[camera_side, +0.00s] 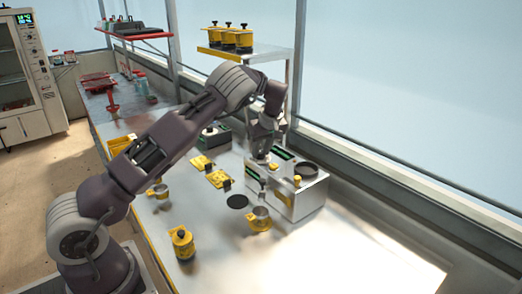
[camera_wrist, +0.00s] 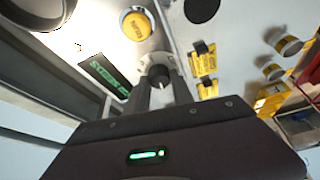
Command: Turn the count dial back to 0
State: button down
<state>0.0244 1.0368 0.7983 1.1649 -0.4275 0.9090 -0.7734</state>
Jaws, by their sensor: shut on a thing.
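The seeder (camera_side: 300,203) is a pale metal box on the bench. Its count dial (camera_wrist: 158,71) is a small dark knob with a light pointer mark on a pale round base. In the wrist view my gripper (camera_wrist: 160,82) has its two fingers shut on the dial, one on each side. In the side view my gripper (camera_side: 262,154) reaches down onto the seeder's rear left end, hiding the dial there. A green-lit display (camera_wrist: 106,73) lies left of the dial in the wrist view; its text is too small to read.
A yellow button (camera_wrist: 136,25) and a dark round bowl (camera_side: 306,168) are on the seeder. Yellow cups (camera_side: 260,219), yellow-labelled plates (camera_side: 218,179) and a black disc (camera_side: 237,201) lie on the bench. A shelf with yellow jars (camera_side: 244,40) stands behind. The bench's front right is clear.

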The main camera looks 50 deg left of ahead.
jog(key=shift+n+g, duration=0.4)
jog(key=shift+n, duration=0.7)
jog(key=c, duration=1.1)
grip_release()
jog(key=shift+r, duration=0.1)
jog(key=v, duration=0.6)
jog(key=shift+w+r, duration=0.1)
jog(key=shift+d+r, duration=0.2)
jog(key=shift+r, duration=0.15)
